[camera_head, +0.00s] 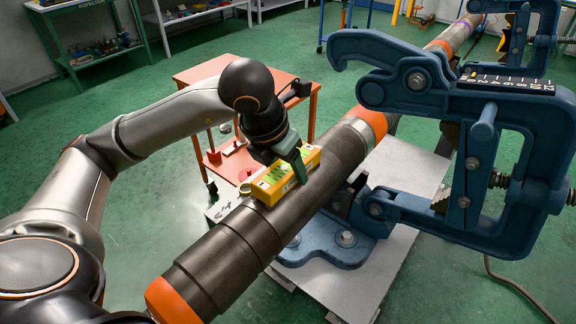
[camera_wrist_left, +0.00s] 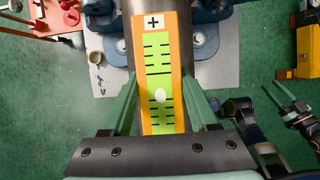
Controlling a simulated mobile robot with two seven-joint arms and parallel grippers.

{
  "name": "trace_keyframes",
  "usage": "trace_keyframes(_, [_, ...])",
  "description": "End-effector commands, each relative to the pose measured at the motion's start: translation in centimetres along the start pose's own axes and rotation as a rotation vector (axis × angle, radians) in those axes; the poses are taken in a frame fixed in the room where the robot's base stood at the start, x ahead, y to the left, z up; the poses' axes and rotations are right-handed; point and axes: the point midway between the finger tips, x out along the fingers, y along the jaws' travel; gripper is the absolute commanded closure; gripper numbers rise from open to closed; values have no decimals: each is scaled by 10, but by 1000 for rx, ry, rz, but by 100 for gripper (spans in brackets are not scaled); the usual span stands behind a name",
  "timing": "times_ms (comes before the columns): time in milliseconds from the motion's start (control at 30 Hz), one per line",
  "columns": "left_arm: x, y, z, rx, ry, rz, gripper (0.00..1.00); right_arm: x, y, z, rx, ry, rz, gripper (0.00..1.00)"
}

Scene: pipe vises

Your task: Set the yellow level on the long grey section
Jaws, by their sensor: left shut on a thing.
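The yellow level (camera_head: 272,185) has a bright green face with black marks, which also shows in the left wrist view (camera_wrist_left: 158,75). My left gripper (camera_head: 298,164) is shut on its sides. The level lies lengthwise along the top of the long grey section (camera_head: 235,250), a thick dark pipe with orange bands. I cannot tell whether the level touches the pipe or hovers just above it. In the left wrist view, the green fingers stand on both sides of the level. My right gripper (camera_wrist_left: 288,102) shows at the right there, its fingers apart and empty.
Blue pipe vises (camera_head: 505,135) stand at right, with a low blue base (camera_head: 345,240) beside the pipe. A light grey platform (camera_head: 400,165) lies beneath. A small brass ring (camera_head: 246,189) is near the level. An orange table (camera_head: 200,72) stands behind.

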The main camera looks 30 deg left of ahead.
Motion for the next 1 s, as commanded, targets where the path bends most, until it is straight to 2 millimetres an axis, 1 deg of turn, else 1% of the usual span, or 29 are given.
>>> trace_keyframes(233, [2, 0, 0, 0, -3, 0, 100, 3, 0, 4, 0, -2, 0, 50])
trace_keyframes(267, [2, 0, 0, 0, -3, 0, 39, 2, 0, 4, 0, -2, 0, 50])
trace_keyframes(567, [2, 0, -1, 0, -1, 0, 5, 2, 0, 4, 0, -4, 0, 50])
trace_keyframes(1000, [3, 0, -1, 0, 1, 0, 5, 2, 0, 4, 0, -3, 0, 50])
